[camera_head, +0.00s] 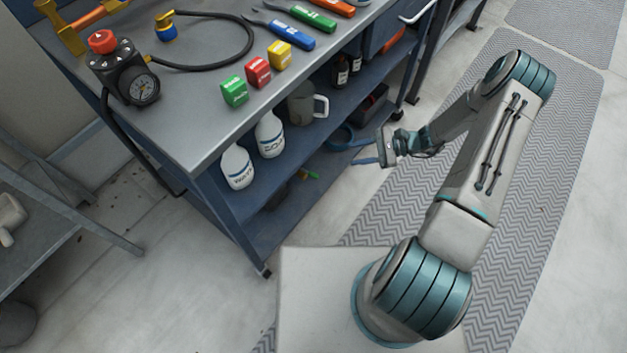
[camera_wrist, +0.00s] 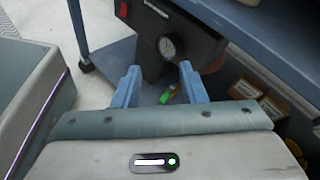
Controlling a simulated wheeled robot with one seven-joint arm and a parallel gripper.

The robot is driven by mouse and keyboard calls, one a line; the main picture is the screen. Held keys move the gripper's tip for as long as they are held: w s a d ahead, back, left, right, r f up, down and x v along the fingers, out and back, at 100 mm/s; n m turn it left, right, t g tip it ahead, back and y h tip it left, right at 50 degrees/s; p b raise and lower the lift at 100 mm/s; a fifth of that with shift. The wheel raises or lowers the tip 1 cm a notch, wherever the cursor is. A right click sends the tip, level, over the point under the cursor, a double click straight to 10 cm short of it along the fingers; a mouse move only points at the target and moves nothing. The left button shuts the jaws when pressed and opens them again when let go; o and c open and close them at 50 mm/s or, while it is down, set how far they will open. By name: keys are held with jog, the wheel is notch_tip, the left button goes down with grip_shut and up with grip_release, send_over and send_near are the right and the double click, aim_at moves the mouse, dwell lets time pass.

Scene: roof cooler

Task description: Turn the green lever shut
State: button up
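The green lever (camera_wrist: 166,97) shows in the wrist view as a small bright green piece with an orange-red part beside it, low between my fingers and below a round gauge. A small green and yellow piece (camera_head: 308,174) on the cart's lower shelf in the head view looks like the same lever. My gripper (camera_wrist: 160,68) is open, with its two blue fingers apart and nothing between them. In the head view my gripper (camera_head: 364,152) is beside the cart, to the right of the lever. What the lever is mounted on is mostly hidden.
A dark unit (camera_wrist: 172,22) with a gauge and red switch is under the blue shelf edge. Boxes (camera_wrist: 262,98) stand to its right. Coloured blocks (camera_head: 257,72) and tools lie on top.

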aim_at(318, 177)
notch_tip(318, 177, down, 23)
jog(key=a+m+t+y+b, duration=0.1)
jog(key=m+t+y+b, duration=0.1)
jog(key=m+t+b, duration=0.6)
jog(key=shift+m+t, duration=0.3)
jog(key=shift+m, duration=0.4)
jog(key=x, duration=0.4)
jog(key=b+x, duration=0.1)
jog(key=x, duration=0.8)
jog(key=shift+s+a+f+b, duration=0.2)
jog(key=shift+a+b, duration=0.2)
jog(key=shift+a, duration=0.1)
jog(key=shift+c, duration=0.4)
grip_shut()
